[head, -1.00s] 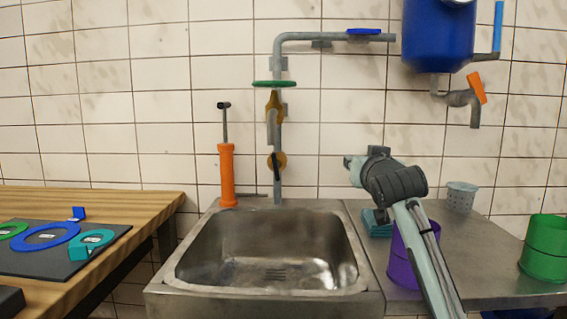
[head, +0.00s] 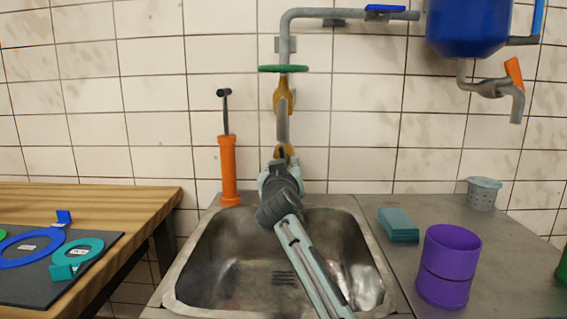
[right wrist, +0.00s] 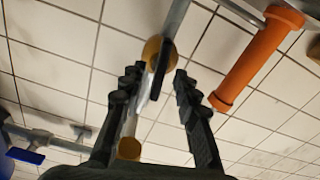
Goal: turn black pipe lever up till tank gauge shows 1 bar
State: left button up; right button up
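The black pipe lever (right wrist: 161,72) sits on a brass valve (right wrist: 152,50) on the grey vertical pipe. In the head view my right gripper (head: 280,166) is in front of the lower brass valve (head: 287,150), above the back of the sink, and covers most of the lever. In the right wrist view my right gripper (right wrist: 154,82) is open, with the pipe and lever showing between its two black fingers; contact cannot be told. The blue tank (head: 468,25) is cut off at the top of the head view, and its gauge is out of view. My left gripper is not in view.
An orange pump (head: 228,170) stands left of the pipe. A green handwheel (head: 283,69) and an upper yellow-brown valve (head: 282,92) are above. The steel sink (head: 190,270) lies below. A purple cup (head: 448,265) and teal sponge (head: 398,225) are on the right counter.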

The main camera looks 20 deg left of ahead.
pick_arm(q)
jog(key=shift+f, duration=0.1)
pick_arm(e)
jog(key=shift+w+a, duration=0.2)
jog(key=shift+w, duration=0.45)
grip_shut()
jog(key=shift+n+p, duration=0.5)
jog(key=shift+n, duration=0.8)
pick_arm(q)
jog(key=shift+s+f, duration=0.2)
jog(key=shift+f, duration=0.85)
pick_arm(e)
grip_release()
jog(key=v, duration=1.2)
